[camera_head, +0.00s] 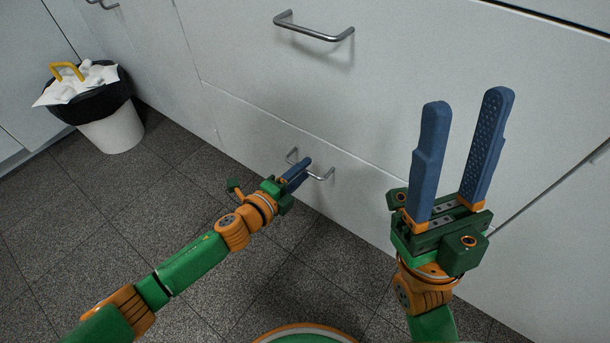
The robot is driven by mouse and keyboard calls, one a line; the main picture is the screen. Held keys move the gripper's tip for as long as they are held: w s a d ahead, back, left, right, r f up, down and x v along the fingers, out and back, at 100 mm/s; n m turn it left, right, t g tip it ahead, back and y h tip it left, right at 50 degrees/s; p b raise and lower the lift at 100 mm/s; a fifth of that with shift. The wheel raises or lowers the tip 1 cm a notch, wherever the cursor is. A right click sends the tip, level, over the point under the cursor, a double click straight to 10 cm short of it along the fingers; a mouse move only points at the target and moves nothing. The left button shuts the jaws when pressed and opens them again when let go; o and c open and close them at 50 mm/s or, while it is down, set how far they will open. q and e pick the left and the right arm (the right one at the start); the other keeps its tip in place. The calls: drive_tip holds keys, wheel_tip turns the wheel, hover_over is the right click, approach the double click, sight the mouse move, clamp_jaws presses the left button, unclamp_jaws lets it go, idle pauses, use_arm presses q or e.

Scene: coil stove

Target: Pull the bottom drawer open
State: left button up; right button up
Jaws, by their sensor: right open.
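The bottom drawer (250,124) is a white front low in the cabinet, and it looks flush with the cabinet. Its metal bar handle (322,177) sticks out from the front. My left gripper (304,165) is at this handle, with its blue fingers overlapping the handle's middle. The fingers look close together, and I cannot tell whether they grip the bar. My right gripper (468,125) is open and empty, its two blue fingers pointing up in front of the white cabinet front, to the right of the handle.
An upper drawer with a larger metal handle (314,31) is above. A white bin (112,130) with a black liner and crumpled paper stands at the left. The dark tiled floor (170,190) in front of the drawers is clear apart from my own body.

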use_arm(q)
drive_tip(key=shift+w+d+f, duration=0.2)
drive_tip(key=shift+w+d, duration=0.2)
drive_tip(key=shift+w, duration=0.15)
clamp_jaws()
idle(1.0)
